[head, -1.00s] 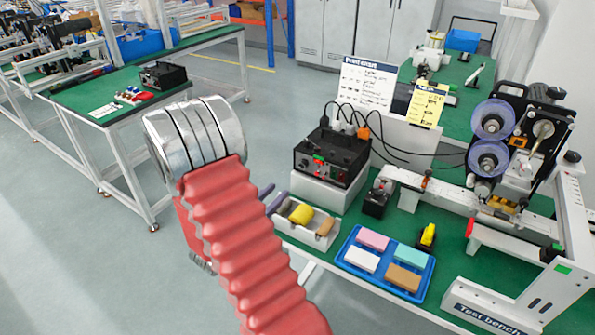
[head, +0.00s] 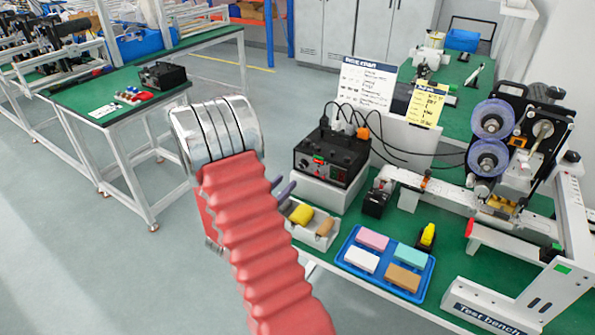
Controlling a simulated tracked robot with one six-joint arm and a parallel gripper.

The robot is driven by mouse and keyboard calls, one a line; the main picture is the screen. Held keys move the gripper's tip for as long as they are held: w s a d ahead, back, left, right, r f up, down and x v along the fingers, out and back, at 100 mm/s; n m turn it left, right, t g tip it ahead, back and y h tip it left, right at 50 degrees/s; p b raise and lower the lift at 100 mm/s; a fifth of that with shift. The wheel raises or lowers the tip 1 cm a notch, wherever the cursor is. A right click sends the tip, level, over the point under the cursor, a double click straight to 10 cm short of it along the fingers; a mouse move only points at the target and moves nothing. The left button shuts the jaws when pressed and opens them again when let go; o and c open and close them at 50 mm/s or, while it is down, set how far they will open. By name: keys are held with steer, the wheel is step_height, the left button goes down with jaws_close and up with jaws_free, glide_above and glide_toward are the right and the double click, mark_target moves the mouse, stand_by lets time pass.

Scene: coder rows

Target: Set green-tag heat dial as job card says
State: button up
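A black control box (head: 331,157) stands on a white block on the green bench, right of centre in the head view. Its front carries a small green tag (head: 319,159), red marks and small knobs. Which way the dial by the green tag points is too small to read. A white card (head: 367,84) and a yellow card (head: 427,103) stand behind the box; their lines are too blurred to read. My gripper (head: 283,188) shows only as two dark prongs beyond my red-sleeved arm, left of and below the box. The rest of it is hidden, so its opening is unclear.
A grey tray (head: 326,239) with yellow and tan pieces lies before the box. A blue tray (head: 350,268) of coloured blocks and a yellow-black item (head: 428,235) are nearby. Black cables loop behind the box. A machine with purple reels (head: 490,158) stands at right.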

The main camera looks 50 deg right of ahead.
mark_target(301, 167)
steer(key=d, duration=0.9)
steer(key=shift+w, duration=0.4)
steer(key=shift+a, duration=0.1)
steer(key=shift+c, duration=0.2)
jaws_close()
